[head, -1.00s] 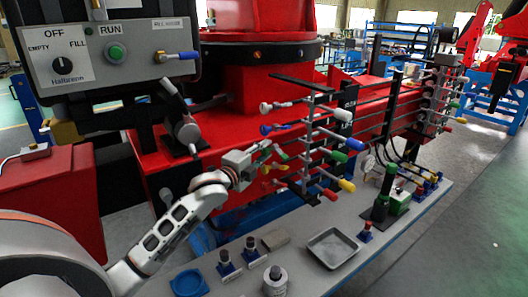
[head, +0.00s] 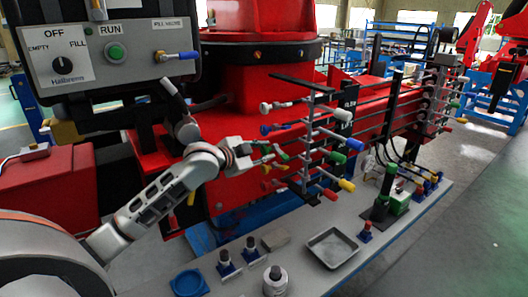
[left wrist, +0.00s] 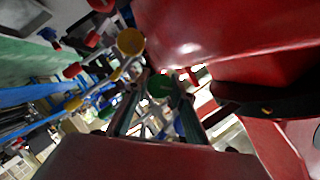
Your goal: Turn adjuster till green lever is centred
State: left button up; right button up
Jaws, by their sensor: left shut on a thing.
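A bank of levers (head: 308,125) stands in the middle of the head view, with coloured handles on both sides. My left gripper (head: 268,154) is at its left side, shut on the green lever (head: 281,154). In the left wrist view the green lever's round end (left wrist: 160,86) lies between the two fingers. Another green handle (head: 355,144) sticks out on the right side of the bank. The fingers hide part of the held lever. I cannot tell which part is the adjuster, or whether the lever is centred. My right gripper is not in view.
A grey bench (head: 310,272) in front holds a metal tray (head: 332,247) and small parts. A control box (head: 125,50) hangs at upper left.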

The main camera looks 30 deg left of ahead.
pick_arm(q)
jog(key=n+g+h, duration=0.1)
jog(key=n, duration=0.1)
jog(key=n+h, duration=0.1)
jog(key=n, duration=0.1)
jog(key=shift+n+g+h, duration=0.3)
jog(key=shift+g, duration=0.1)
dwell(0.4)
jog(key=o, duration=1.1)
jog(key=shift+v, duration=5.9)
jog(key=shift+s+r, duration=0.1)
